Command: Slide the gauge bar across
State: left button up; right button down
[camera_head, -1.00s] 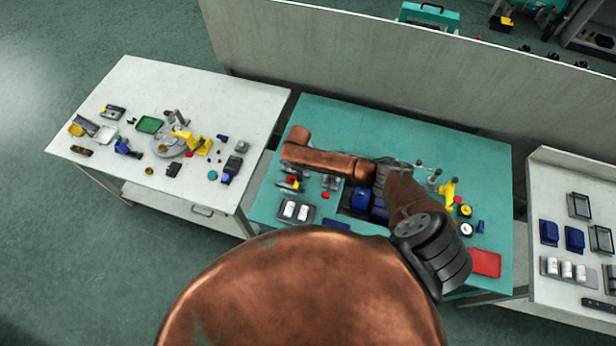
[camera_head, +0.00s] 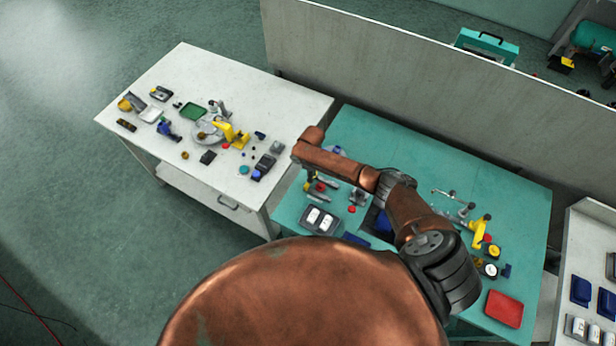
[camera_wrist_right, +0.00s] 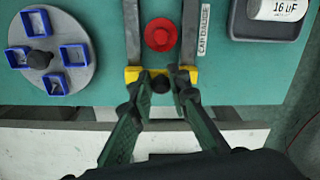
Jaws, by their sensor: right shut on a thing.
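A round red piece (camera_wrist_right: 160,34) sits between the rails. The fingertips partly hide that part. In the head view my arm covers much of this area. My left gripper is in neither current view.
A grey disc (camera_wrist_right: 78,72) with blue square frames lies left of the rails in the wrist view. A dark tray (camera_wrist_right: 243,28) with a white cylinder lies right. A white table (camera_head: 190,70) stands left.

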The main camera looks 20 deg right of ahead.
jog(key=shift+a+f, duration=0.1)
jog(key=shift+a, duration=0.45)
jog(key=c, duration=2.3)
grip_release()
jog(key=shift+w, duration=0.1)
jog(key=o, duration=0.5)
jog(key=shift+w, duration=0.3)
jog(key=shift+s+d, duration=0.1)
jog(key=shift+d, duration=0.1)
notch_tip(320, 180, up, 12)
jog(key=shift+r, duration=0.1)
